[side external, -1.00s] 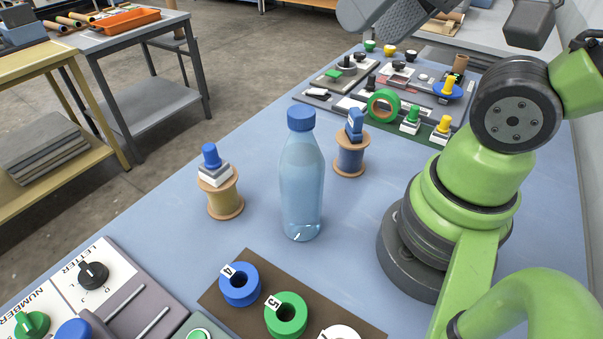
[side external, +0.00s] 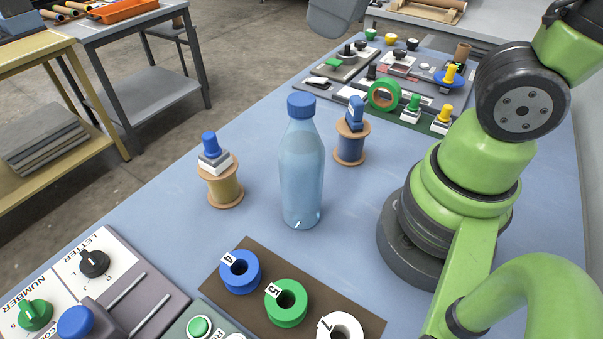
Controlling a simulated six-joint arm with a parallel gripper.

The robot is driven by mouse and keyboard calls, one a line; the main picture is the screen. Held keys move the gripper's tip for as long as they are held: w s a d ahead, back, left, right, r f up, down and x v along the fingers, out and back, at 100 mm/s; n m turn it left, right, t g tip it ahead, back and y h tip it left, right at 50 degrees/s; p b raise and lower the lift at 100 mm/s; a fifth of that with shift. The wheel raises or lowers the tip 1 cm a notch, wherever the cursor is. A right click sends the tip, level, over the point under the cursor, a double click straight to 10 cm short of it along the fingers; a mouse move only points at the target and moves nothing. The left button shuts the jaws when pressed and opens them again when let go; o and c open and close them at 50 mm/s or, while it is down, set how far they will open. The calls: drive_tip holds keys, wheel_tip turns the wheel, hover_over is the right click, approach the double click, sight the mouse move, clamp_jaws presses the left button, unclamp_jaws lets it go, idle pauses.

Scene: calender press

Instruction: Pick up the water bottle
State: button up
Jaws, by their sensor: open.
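The water bottle (side external: 301,170) is clear light blue with a blue cap. It stands upright on the blue table (side external: 185,245), between two wooden spools and left of my arm's base. Only a grey end part of my gripper (side external: 337,14) shows, at the top edge of the side external view. It is above and beyond the bottle, apart from it. The rest of the gripper is out of frame. The gripper is open, and nothing is seen held.
A spool with a blue-topped button (side external: 222,185) stands left of the bottle. Another spool with a blue switch (side external: 351,145) stands close behind right. Numbered rings on a brown board (side external: 345,304) and a control panel (side external: 128,255) lie in front. A green tape roll (side external: 384,96) and several parts lie behind.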

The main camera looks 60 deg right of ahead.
sight(302, 98)
drive_tip(key=w+n+g, duration=0.1)
drive_tip(key=a+f+n+h, duration=0.1)
drive_tip(key=n, duration=0.1)
drive_tip(key=w+a+n+g, duration=0.1)
drive_tip(key=shift+w+a+f+n+g, duration=0.1)
drive_tip(key=shift+w+f+n+g, duration=0.2)
drive_tip(key=shift+n, duration=0.1)
drive_tip(key=shift+w+a+f+h, duration=0.1)
drive_tip(key=shift+f+h, duration=0.05)
drive_tip(key=shift+h, duration=0.15)
drive_tip(key=shift+n, duration=0.3)
wheel_tip(302, 98, down, 10)
drive_tip(key=shift+w+r, duration=0.1)
drive_tip(key=shift+w, duration=0.05)
drive_tip(key=shift+c, duration=0.4)
clamp_jaws()
